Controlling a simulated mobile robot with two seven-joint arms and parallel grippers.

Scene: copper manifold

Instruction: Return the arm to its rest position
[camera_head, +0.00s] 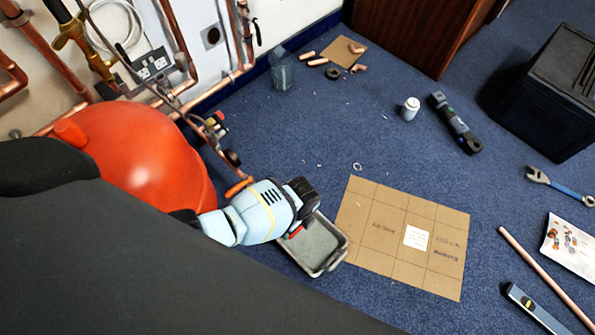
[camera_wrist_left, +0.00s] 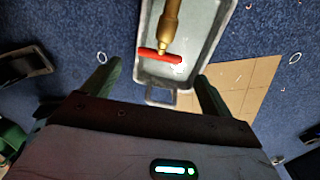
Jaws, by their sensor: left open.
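My left arm, with its light blue and white wrist, comes in from the left in the head view. My left gripper (camera_head: 304,200) is above a grey tray (camera_head: 329,263). In the left wrist view, the gripper (camera_wrist_left: 157,72) has its two fingers spread apart and nothing clamped between them. A brass fitting (camera_wrist_left: 170,22) with a red T-shaped handle (camera_wrist_left: 160,56) shows between and beyond the fingers, in front of the tray (camera_wrist_left: 199,68). I cannot tell whether a finger touches it. My right gripper is not in view.
A large orange-red rounded body (camera_head: 140,150) and copper pipes (camera_head: 178,40) are at the left. A cardboard sheet (camera_head: 385,265) lies right of the tray. A black crate (camera_head: 550,95), a wrench (camera_head: 560,187) and a copper tube (camera_head: 545,275) lie further right.

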